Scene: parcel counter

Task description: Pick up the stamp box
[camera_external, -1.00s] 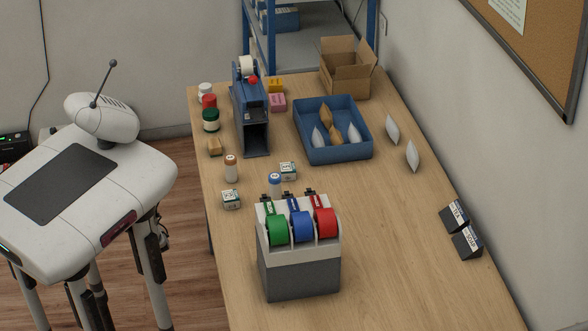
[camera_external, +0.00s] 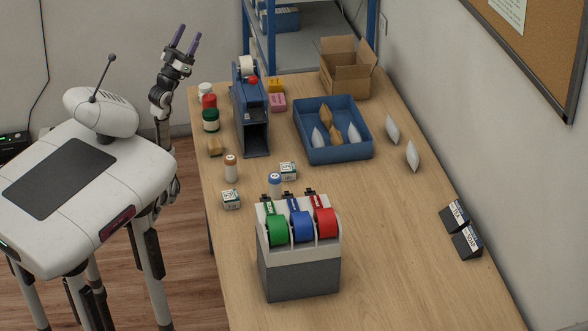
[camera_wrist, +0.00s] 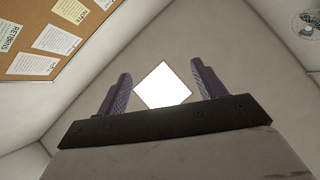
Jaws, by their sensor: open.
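Two small white boxes with green markings stand on the wooden counter: one box (camera_external: 288,171) right of the blue-capped bottle, the other box (camera_external: 231,199) near the counter's left edge. The print is too small to read, so I cannot tell which is the stamp box. My gripper (camera_external: 187,40) is raised, fingers pointing up, left of the counter's far end and well away from both boxes. In the wrist view its two purple fingers (camera_wrist: 160,75) are spread and empty, facing the ceiling and a bright square panel. Neither box shows there.
A tape dispenser with coloured rolls (camera_external: 300,265) stands in front of the boxes. A blue machine (camera_external: 252,125) and a blue tray (camera_external: 335,155) are behind.

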